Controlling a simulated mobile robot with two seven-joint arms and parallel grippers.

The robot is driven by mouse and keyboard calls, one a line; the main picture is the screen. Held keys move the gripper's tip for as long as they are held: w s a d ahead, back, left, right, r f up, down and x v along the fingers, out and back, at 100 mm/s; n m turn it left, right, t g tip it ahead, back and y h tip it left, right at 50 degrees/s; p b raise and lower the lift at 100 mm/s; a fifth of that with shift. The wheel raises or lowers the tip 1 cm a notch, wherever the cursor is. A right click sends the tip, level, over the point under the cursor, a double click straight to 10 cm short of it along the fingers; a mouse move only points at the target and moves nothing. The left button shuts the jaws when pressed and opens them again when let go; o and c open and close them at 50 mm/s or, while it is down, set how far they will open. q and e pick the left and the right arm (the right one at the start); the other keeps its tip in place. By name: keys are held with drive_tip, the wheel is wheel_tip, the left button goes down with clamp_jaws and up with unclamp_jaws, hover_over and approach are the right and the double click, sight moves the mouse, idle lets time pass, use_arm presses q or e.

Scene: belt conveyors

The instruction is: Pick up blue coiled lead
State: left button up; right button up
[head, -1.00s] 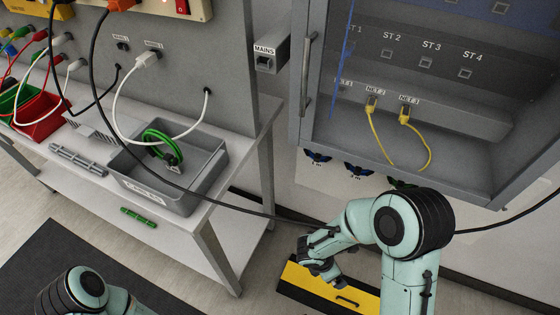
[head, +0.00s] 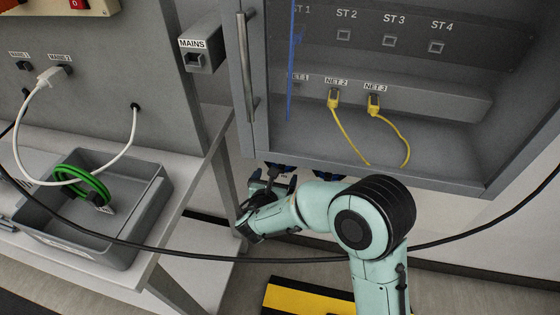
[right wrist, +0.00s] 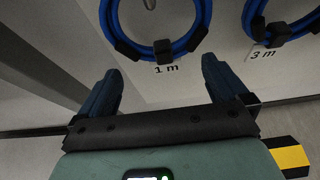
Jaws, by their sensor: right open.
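Two blue coiled leads with black clips hang on a pale panel under the cabinet. In the right wrist view the coil marked "1 m" (right wrist: 108,20) is at top centre, and the coil marked "3 m" (right wrist: 300,38) is at top right, partly cut off. In the head view their lower parts show as a left coil (head: 279,165) and a right coil (head: 326,171), mostly hidden by the cabinet and my arm. My right gripper (head: 272,184) is open and empty below the "1 m" coil, apart from it. Its fingers (right wrist: 160,70) spread either side of that label. My left gripper is not in view.
The grey cabinet (head: 375,175) overhangs the coils. A grey bin (head: 70,245) holding a green coil (head: 82,185) stands on the bench at left. A yellow-black floor marking (head: 310,298) lies below.

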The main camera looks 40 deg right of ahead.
sight(282, 171)
drive_tip(key=x, duration=0.2)
drive_tip(key=b+x, duration=0.1)
drive_tip(key=x, duration=0.2)
drive_tip(key=shift+s+d+f, duration=0.15)
drive_tip(key=shift+s, duration=0.15)
drive_tip(key=shift+w+d+f+b, duration=0.1)
drive_tip(key=shift+w+d+b, duration=0.2)
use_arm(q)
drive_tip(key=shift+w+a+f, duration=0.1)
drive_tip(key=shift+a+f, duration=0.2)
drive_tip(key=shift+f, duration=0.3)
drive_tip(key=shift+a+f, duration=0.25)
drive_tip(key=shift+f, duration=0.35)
use_arm(e)
drive_tip(key=c, duration=1.6)
